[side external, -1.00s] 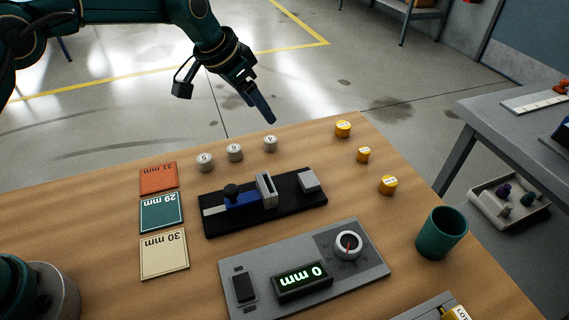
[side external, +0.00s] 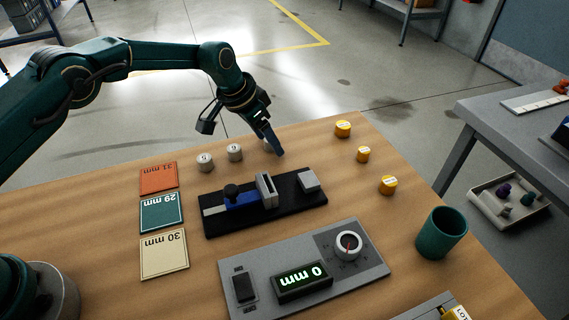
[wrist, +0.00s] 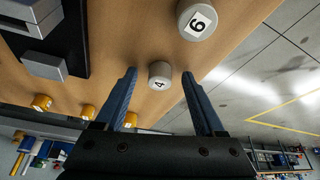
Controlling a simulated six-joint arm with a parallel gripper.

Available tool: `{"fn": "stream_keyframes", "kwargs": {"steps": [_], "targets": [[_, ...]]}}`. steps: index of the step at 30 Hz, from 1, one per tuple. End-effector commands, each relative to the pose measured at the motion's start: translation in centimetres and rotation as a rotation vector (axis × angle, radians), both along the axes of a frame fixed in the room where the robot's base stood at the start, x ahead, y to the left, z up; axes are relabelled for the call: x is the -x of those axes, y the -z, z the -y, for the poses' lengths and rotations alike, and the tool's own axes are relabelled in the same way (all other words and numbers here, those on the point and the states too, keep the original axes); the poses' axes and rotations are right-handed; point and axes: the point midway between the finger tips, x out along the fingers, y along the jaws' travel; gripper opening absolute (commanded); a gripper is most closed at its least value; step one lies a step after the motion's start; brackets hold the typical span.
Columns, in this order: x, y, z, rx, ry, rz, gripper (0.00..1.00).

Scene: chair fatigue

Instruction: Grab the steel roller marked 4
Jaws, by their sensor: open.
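The steel roller marked 4 (wrist: 160,75) stands upright on the wooden table, its label facing the wrist camera. In the wrist view it lies between the tips of my open blue fingers, with a gap on each side. In the side view my gripper (side external: 277,150) is low over the table and mostly hides this roller (side external: 267,146). I cannot tell exactly how high the fingertips are. A larger steel roller, its label reading 6 or 9 (wrist: 198,20), stands beside it. The side view shows two other steel rollers (side external: 235,153) (side external: 205,163) to the left.
The black fixture with a blue slide (side external: 240,200) sits just in front of my gripper. Several yellow rollers (side external: 363,154) stand to the right. A grey dial panel (side external: 305,270), coloured mm plates (side external: 160,213) and a green cup (side external: 441,233) are also on the table.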

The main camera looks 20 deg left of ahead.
Motion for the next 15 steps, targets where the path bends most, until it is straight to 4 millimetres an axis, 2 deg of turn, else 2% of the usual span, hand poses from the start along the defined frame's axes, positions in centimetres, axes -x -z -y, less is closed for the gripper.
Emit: {"fn": "stream_keyframes", "kwargs": {"steps": [2,6,7,8,15], "targets": [[0.0,-0.01,0.0,0.0,0.0,0.0,0.71],[0.01,-0.01,-0.02,0.0,0.0,0.0,0.18],[0.01,-0.01,-0.02,0.0,0.0,0.0,0.06],[0.01,-0.01,-0.02,0.0,0.0,0.0,0.0],[-0.01,-0.05,-0.02,0.0,0.0,0.001,0.0]]}}
